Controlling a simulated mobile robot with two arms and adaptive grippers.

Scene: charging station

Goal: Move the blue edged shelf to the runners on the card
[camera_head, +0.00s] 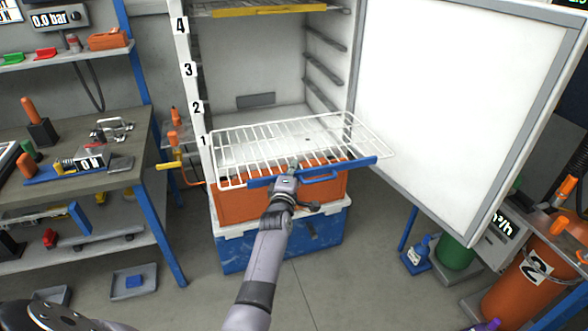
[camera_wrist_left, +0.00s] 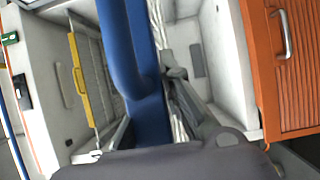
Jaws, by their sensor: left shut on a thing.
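The blue edged shelf (camera_head: 290,140) is a white wire rack with a blue front bar and handle. My left gripper (camera_head: 285,183) is shut on the blue front bar, left of its middle. The rack is roughly level at the mouth of the white cabinet (camera_head: 245,65), near number 1. Its front and right corner stick out; I cannot tell whether it rests on runners. Runners (camera_head: 325,70) show on the right inner wall. In the left wrist view the blue bar (camera_wrist_left: 130,55) crosses close to the dark gripper. No separate card is clearly readable. My right gripper is not seen.
A yellow edged shelf (camera_head: 270,10) sits high in the cabinet. The open door (camera_head: 455,90) stands at the right. An orange drawer box (camera_head: 235,207) and a blue box (camera_head: 290,245) are below the rack. A workbench (camera_head: 60,195) stands left.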

